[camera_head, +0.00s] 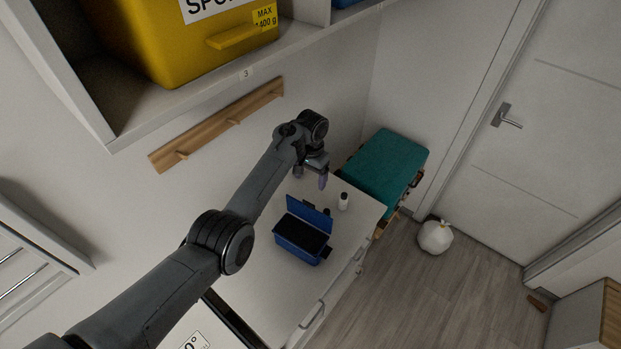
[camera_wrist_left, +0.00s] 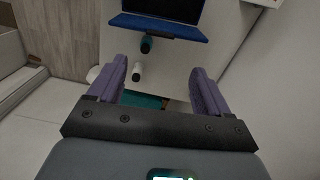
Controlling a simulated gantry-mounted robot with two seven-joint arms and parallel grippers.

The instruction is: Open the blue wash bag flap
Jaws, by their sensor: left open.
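The blue wash bag (camera_head: 301,241) stands on the white counter, with a dark interior or top showing. Its flap (camera_head: 309,213) stands raised along the back side, tilted up from the body. In the left wrist view, part of the blue bag (camera_wrist_left: 160,26) shows at the top edge, with the rest cut off. My left gripper (camera_head: 311,175) is above the counter, behind and apart from the bag. Its purple fingers (camera_wrist_left: 159,85) are open with nothing held between them. My right gripper is not in view.
A white bottle (camera_head: 343,202) and a small dark bottle (camera_head: 327,212) stand beside the bag. The counter (camera_head: 262,275) is otherwise mostly clear. A teal-topped stand (camera_head: 386,165) is beyond it. A yellow bin (camera_head: 200,45) sits on the shelf above, over a wooden peg rail (camera_head: 222,121).

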